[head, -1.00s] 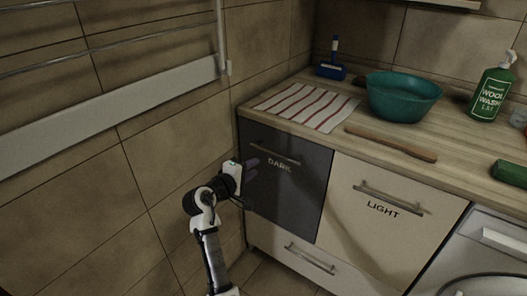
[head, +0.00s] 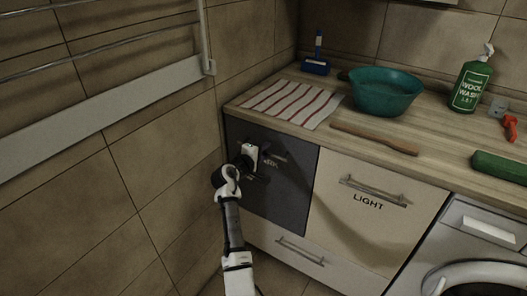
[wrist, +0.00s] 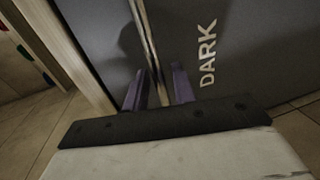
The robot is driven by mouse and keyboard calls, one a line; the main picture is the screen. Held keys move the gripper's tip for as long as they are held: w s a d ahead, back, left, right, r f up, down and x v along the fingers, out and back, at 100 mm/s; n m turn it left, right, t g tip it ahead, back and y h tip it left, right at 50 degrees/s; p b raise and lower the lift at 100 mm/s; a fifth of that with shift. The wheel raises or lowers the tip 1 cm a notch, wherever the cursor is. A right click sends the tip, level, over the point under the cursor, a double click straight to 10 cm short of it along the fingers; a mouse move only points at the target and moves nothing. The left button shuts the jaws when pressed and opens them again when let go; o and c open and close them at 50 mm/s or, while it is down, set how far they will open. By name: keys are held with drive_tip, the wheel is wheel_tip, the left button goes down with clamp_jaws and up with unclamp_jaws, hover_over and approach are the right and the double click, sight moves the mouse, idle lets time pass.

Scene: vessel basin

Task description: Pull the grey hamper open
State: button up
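The grey hamper (head: 290,205) is the dark front marked DARK at the left end of the counter, and it is closed, flush with the front beside it. Its bar handle is mostly hidden behind my gripper (head: 264,165) in the head view. In the wrist view the metal handle (wrist: 146,40) runs down between the two purple fingers of my gripper (wrist: 158,88). The fingers are apart, one on each side of the bar, with a gap showing. The DARK label (wrist: 208,52) is right of them.
A cream LIGHT hamper (head: 365,215) is on the right, then a washing machine (head: 475,250). A low drawer (head: 300,255) lies below. The tiled wall (head: 170,160) is close on the left. The counter holds a striped cloth (head: 292,103) and a teal basin (head: 382,95).

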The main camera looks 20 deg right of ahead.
drive_tip(key=shift+c, duration=0.4)
clamp_jaws()
